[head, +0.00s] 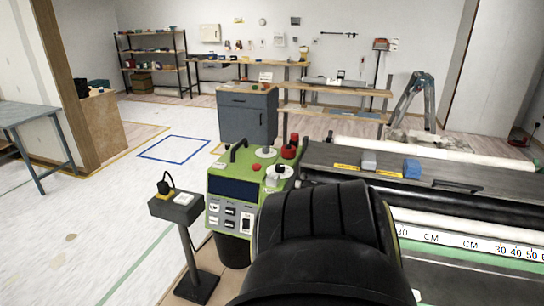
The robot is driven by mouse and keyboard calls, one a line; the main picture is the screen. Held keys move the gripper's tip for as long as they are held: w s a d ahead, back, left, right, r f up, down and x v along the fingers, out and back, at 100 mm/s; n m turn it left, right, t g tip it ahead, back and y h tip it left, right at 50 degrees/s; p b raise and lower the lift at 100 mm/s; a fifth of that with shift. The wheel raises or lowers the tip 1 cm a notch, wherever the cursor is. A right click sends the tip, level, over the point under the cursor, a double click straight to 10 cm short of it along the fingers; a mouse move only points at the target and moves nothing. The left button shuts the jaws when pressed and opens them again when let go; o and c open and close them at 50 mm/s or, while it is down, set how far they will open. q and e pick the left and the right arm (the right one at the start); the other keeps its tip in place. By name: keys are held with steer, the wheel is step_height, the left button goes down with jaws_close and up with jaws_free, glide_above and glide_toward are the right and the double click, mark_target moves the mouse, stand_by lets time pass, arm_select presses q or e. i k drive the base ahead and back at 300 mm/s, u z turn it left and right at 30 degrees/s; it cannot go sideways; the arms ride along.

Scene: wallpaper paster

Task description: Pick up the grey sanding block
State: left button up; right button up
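A small grey block (369,160), which looks like the grey sanding block, sits on the dark top of the wallpaper pasting machine (325,157). A blue block (411,168) sits to its right, a short gap apart. Neither of my grippers shows in the head view. A large black rounded part, which looks like one of my own arm links, fills the bottom middle and hides part of the machine.
A green control box (232,187) with red knobs stands at the machine's left end. A grey pedestal (177,207) stands left of it. A white roll (430,154) runs along the machine's back. Open floor lies left, with a blue taped square (173,148).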

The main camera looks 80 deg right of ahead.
mark_target(368, 161)
steer(key=i, duration=0.9)
steer(key=z, duration=4.3)
